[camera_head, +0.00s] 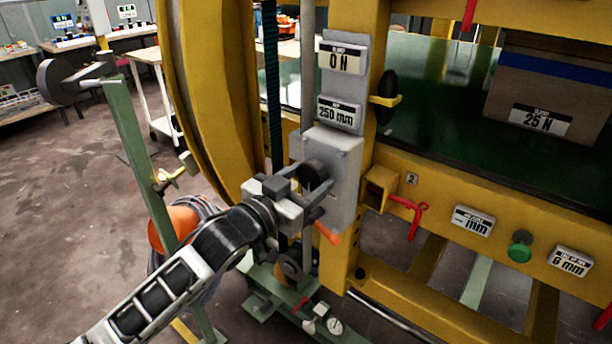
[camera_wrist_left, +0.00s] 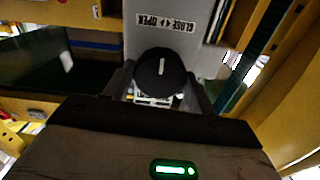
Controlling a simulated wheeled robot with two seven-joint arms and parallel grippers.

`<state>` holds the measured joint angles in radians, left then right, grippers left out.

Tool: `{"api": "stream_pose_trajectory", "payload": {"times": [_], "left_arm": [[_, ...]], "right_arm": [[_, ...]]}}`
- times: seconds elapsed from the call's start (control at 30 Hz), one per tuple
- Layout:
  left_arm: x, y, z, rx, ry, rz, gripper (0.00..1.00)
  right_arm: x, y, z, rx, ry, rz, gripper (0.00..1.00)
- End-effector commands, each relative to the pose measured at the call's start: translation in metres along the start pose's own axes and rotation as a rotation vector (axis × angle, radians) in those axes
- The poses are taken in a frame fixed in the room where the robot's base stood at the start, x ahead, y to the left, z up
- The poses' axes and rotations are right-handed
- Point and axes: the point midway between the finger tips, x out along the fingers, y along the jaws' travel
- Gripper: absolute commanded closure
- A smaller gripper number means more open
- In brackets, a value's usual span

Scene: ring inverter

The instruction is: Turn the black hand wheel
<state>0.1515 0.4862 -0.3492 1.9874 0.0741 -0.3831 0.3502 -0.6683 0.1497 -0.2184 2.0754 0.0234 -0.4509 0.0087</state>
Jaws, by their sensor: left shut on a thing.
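The black hand wheel (camera_head: 314,173) is a small round black knob on the front of a grey box (camera_head: 340,160) fixed to the yellow frame. In the left wrist view the wheel (camera_wrist_left: 160,75) shows a short white mark, near upright, below a "CLOSE / OPEN" label (camera_wrist_left: 167,22) that appears upside down. My left gripper (camera_head: 305,184) reaches in from the left and is shut on the wheel, one finger on either side of it. The fingers hide part of the wheel's rim in the head view. My right gripper is not in view.
An orange-tipped lever (camera_head: 327,234) hangs just below the gripper. Displays reading "0 N" (camera_head: 342,59) and "250 mm" (camera_head: 339,114) sit above. A red handle (camera_head: 410,213) sticks out at right. A green post (camera_head: 143,160) stands left of my arm. Floor at far left is open.

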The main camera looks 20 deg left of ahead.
Motion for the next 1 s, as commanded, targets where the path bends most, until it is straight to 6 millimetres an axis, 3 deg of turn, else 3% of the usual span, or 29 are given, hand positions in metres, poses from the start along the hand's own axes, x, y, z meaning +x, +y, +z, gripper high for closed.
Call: {"api": "stream_pose_trajectory", "payload": {"times": [0.6,1.0], "left_arm": [[0.0,0.0,-0.002,0.559,-0.002,0.001,0.67],[0.0,0.0,0.0,0.787,-0.001,0.001,0.67]], "right_arm": [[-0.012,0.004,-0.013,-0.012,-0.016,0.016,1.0],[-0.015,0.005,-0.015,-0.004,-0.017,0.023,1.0]]}}
